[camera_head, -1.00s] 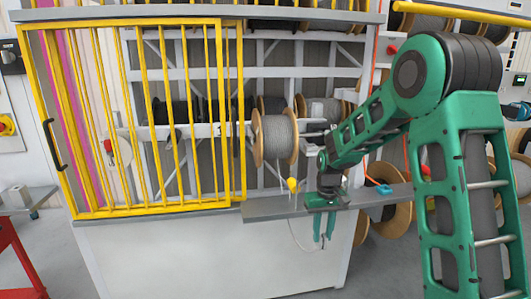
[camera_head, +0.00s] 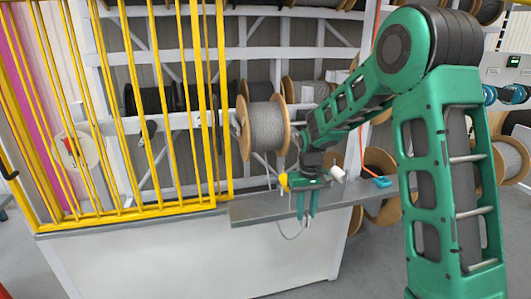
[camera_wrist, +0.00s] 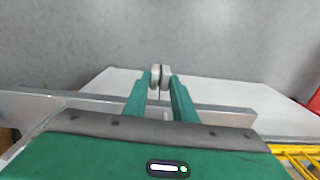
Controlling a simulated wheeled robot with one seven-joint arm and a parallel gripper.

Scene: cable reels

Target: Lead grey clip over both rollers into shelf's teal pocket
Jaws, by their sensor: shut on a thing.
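My gripper (camera_head: 306,214) points down in front of the shelf (camera_head: 250,214) in the head view. It is shut on a small grey clip (camera_head: 307,224), and a thin cable (camera_head: 288,236) hangs in a loop beside it. In the wrist view my gripper (camera_wrist: 160,82) holds the grey clip (camera_wrist: 155,71) between its fingertips. A yellow roller (camera_head: 284,182) stands just left of my gripper, and a white roller (camera_head: 337,174) to its right. The teal pocket (camera_head: 382,182) is farther right on the shelf. The cable's path near the rollers is partly hidden by my wrist.
A wooden reel of grey cable (camera_head: 263,126) hangs above the shelf. A yellow barred guard (camera_head: 160,110) stands to the left. More reels fill the rack behind. The space before the white panel (camera_head: 190,262) below the shelf is clear.

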